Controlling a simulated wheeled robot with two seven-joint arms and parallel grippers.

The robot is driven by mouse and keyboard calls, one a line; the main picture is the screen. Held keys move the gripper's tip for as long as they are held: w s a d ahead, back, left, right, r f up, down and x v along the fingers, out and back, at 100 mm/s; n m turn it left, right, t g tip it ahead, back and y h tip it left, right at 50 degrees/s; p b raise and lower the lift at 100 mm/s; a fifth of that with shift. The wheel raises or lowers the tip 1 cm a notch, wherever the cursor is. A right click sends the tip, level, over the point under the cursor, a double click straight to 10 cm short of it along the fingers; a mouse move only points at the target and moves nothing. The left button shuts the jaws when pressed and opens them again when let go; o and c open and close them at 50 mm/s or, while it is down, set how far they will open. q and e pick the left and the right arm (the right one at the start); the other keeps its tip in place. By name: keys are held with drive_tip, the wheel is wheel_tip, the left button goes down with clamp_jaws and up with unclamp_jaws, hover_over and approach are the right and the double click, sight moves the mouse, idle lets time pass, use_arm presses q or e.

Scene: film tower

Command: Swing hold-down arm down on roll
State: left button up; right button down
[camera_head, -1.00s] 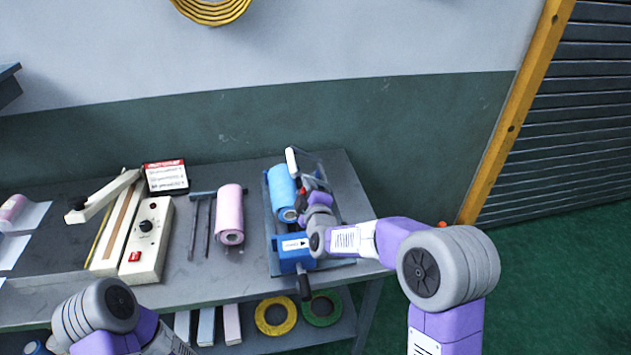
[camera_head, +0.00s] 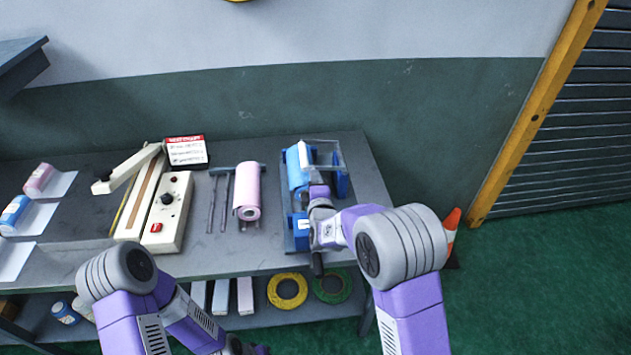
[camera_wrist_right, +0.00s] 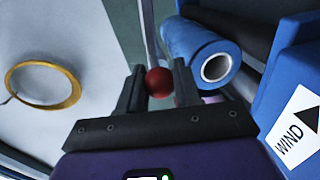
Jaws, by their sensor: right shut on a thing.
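The blue film roll (camera_head: 297,172) sits on the blue winder at the right of the bench; its hollow end shows in the right wrist view (camera_wrist_right: 195,45). My right gripper (camera_wrist_right: 158,72) is shut on a red ball knob (camera_wrist_right: 159,83), which sits between its fingers beside the roll. I take the knob to be the hold-down arm's; the arm itself is mostly hidden. In the head view my right gripper (camera_head: 318,191) is over the winder's right side, largely covered by my wrist. The winder's blue housing (camera_wrist_right: 292,75) carries a "WIND" label. My left gripper is not clearly visible.
A pink roll (camera_head: 247,190) lies left of the winder. Further left are a cream sealer (camera_head: 168,208) with a raised arm and a red-and-white sign (camera_head: 187,151). Tape rings (camera_head: 287,290) lie on the lower shelf. An orange cone (camera_head: 451,232) stands at right.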

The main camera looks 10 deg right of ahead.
drive_tip(key=c, duration=0.8)
unclamp_jaws()
drive_tip(key=s, duration=0.3)
drive_tip(key=s+r, duration=0.1)
drive_tip(key=s, duration=0.2)
drive_tip(key=shift+s+r+p, duration=0.15)
drive_tip(key=shift+s+p, duration=0.15)
drive_tip(key=shift+s, duration=0.45)
